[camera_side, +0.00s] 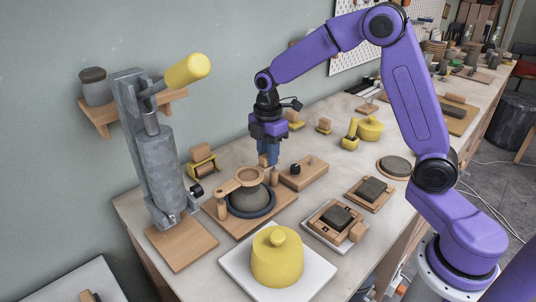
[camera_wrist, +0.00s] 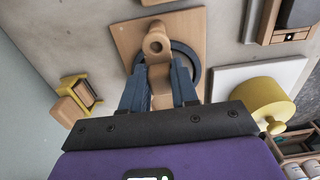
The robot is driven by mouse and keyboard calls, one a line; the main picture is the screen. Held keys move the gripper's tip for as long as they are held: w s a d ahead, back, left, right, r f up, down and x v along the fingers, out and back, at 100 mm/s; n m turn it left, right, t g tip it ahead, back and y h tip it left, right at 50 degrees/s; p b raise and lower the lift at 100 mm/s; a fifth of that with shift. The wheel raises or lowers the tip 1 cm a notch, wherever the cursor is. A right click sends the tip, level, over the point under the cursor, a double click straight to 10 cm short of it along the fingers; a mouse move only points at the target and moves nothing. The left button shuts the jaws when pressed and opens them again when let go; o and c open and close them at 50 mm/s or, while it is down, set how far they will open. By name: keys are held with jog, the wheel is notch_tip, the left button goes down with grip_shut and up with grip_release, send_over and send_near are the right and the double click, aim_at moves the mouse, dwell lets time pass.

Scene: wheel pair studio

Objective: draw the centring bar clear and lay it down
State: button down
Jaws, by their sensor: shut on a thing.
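The centring bar (camera_side: 229,187) is a light wooden bar with a ring in it. In the side view its ring sits over a grey clay dome (camera_side: 251,199) inside a dark blue wheel rim (camera_side: 271,204) on a wooden board (camera_side: 236,226). My gripper (camera_side: 267,158) points down at the bar's far end, shut on its wooden grip. In the wrist view the blue fingers (camera_wrist: 160,92) close around the wood, and the bar (camera_wrist: 155,44) runs out ahead of them. I cannot tell whether the bar still touches its posts (camera_side: 221,210).
A grey lever press (camera_side: 156,155) stands at left. A yellow lidded pot (camera_side: 277,258) on a white slab (camera_side: 318,268) is in front. A wooden block with a black knob (camera_side: 305,176) lies close right of the gripper.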

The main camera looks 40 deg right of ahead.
jog(key=shift+r, duration=0.15)
jog(key=shift+r, duration=0.85)
